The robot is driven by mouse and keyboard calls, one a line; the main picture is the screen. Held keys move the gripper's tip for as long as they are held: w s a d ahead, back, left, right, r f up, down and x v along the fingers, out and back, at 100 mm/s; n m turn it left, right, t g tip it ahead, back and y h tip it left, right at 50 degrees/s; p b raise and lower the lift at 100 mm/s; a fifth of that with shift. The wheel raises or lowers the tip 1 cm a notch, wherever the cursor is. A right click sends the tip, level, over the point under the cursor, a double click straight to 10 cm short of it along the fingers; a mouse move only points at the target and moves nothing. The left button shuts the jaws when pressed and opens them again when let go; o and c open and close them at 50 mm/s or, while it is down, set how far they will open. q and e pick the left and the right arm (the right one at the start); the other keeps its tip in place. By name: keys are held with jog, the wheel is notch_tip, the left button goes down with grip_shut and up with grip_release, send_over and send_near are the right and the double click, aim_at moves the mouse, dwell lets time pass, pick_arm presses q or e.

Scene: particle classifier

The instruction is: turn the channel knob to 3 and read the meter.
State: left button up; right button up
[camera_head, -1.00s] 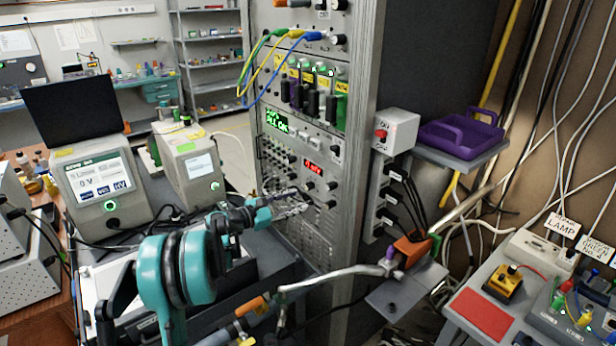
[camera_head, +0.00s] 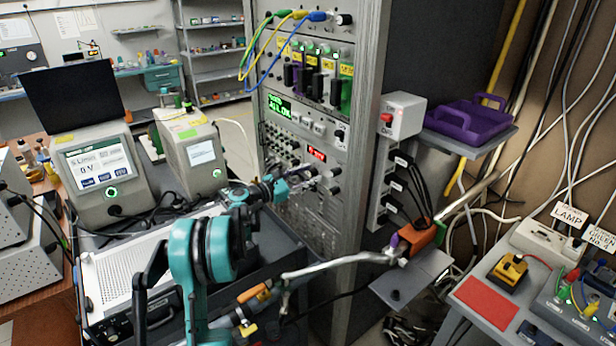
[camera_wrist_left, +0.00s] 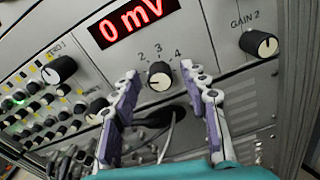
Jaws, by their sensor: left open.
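The channel knob (camera_wrist_left: 160,75) is black with a pale face on the rack panel, with 2, 3 and 4 printed around it. Its pointer is too small to read surely. The meter (camera_wrist_left: 133,22) above it shows 0 mV in red; its red display (camera_head: 316,154) also shows in the head view, too small to read. My left gripper (camera_wrist_left: 159,76) is open, with one purple-and-white finger on each side of the knob; contact cannot be told. In the head view the left gripper (camera_head: 306,178) is at the rack front, below the display.
A GAIN 2 knob (camera_wrist_left: 259,43) is to the right, and another black knob (camera_wrist_left: 59,69) is to the left. Cables hang below the channel knob. A purple tray (camera_head: 470,119) sits on a shelf.

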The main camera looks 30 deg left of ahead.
pick_arm(q)
grip_shut()
jog(key=shift+m, duration=0.3)
jog(key=m, duration=0.3)
jog(key=shift+m+p, duration=0.3)
jog(key=m, duration=0.4)
jog(key=shift+m, duration=0.3)
jog(key=m, duration=0.4)
jog(key=shift+p, duration=0.4)
jog(key=shift+m, duration=2.5)
